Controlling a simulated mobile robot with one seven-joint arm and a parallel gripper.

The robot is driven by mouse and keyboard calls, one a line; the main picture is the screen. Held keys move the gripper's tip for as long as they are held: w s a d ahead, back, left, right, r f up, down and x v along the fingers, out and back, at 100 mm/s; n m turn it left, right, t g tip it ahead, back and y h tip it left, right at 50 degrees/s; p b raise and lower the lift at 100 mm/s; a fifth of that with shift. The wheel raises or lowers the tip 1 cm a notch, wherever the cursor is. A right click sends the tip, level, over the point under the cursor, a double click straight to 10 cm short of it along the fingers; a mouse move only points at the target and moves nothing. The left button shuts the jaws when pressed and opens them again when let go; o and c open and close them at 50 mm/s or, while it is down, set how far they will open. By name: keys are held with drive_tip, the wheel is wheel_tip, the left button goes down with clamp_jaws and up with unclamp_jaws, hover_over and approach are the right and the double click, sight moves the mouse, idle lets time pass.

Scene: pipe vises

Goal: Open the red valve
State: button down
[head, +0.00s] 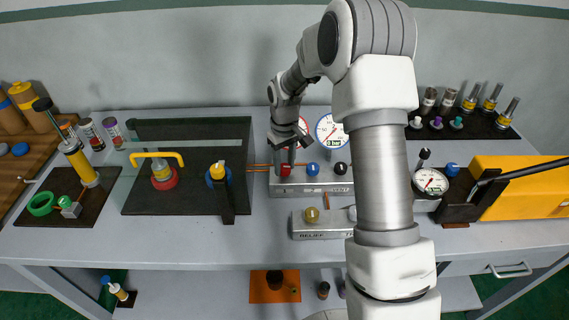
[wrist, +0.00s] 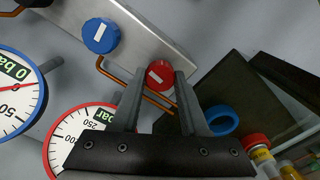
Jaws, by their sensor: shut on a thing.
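In the wrist view the red knob (wrist: 160,74) carries a short white mark and sits between the fingertips. My gripper (head: 284,158) reaches down over it from behind, and its two fingers (wrist: 159,80) are closed on the knob's sides. A blue knob (head: 313,169) sits beside it on the block and also shows in the wrist view (wrist: 101,36). A black knob (head: 340,168) is further right.
A red-rimmed gauge (wrist: 82,135) and a blue-rimmed gauge (head: 330,131) stand behind the block. A copper pipe (head: 257,166) runs left to a dark board (head: 190,130) with valves. A relief block (head: 318,225) lies in front. A yellow machine (head: 520,185) is at right.

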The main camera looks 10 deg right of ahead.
sight(284, 167)
drive_tip(key=shift+c, duration=2.1)
unclamp_jaws()
wheel_tip(284, 167, up, 17)
drive_tip(key=shift+r+p, duration=0.2)
drive_tip(key=shift+p, duration=0.1)
